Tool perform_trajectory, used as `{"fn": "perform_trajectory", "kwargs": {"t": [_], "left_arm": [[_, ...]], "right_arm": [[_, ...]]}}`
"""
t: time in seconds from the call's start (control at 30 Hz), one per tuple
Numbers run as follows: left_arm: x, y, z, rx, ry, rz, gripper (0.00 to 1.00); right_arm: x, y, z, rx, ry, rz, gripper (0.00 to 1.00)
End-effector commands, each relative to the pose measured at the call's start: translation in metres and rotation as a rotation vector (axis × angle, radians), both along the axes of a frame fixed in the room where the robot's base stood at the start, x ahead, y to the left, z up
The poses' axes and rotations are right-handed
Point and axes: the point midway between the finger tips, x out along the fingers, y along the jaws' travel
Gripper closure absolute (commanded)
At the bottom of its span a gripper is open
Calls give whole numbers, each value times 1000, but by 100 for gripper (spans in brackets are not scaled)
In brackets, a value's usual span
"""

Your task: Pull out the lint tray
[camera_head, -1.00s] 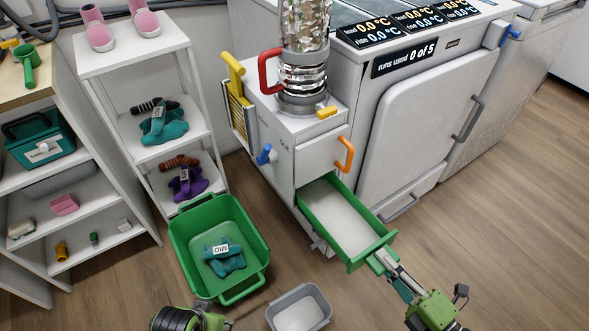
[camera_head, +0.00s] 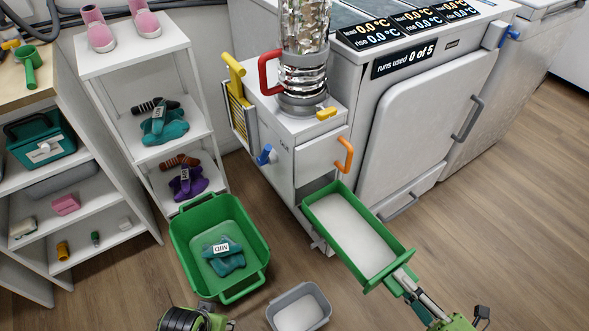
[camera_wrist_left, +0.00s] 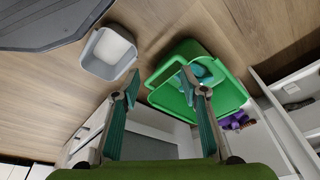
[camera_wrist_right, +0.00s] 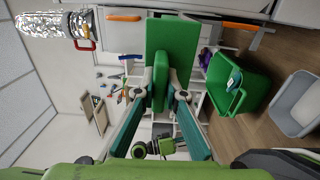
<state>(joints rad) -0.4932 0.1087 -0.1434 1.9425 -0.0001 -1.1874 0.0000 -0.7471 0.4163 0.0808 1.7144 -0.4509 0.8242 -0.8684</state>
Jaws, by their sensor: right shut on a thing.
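The lint tray (camera_head: 350,233) is a green box with a pale grey-white filling. It extends far out of the low opening in the white cabinet (camera_head: 318,155), below the orange-handled front. My right gripper (camera_head: 405,283) is shut on the tray's front end. In the right wrist view my right gripper (camera_wrist_right: 161,92) has its fingers on the green tray (camera_wrist_right: 170,55). My left gripper (camera_wrist_left: 160,80) is open and empty, its fingers apart, with the green tub below. In the head view only part of the left arm shows at the bottom edge.
A green tub (camera_head: 183,243) with a teal bundle labelled MID (camera_head: 223,256) stands on the floor left of the tray. A small grey bin (camera_head: 275,318) with pale contents is in front. White shelves (camera_head: 150,80) stand left. Floor right of the tray is clear.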

Motion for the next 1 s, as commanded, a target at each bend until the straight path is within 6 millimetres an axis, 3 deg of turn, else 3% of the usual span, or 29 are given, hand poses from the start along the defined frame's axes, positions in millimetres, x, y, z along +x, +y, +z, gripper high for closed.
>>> {"fn": "perform_trajectory", "kwargs": {"t": [0.43,1.0], "left_arm": [[-4,0,-10,0,9,-1,60],[-6,0,-13,0,12,-1,60]], "right_arm": [[-21,-14,1,0,-1,0,100],[-23,-15,1,0,-2,0,100]]}}
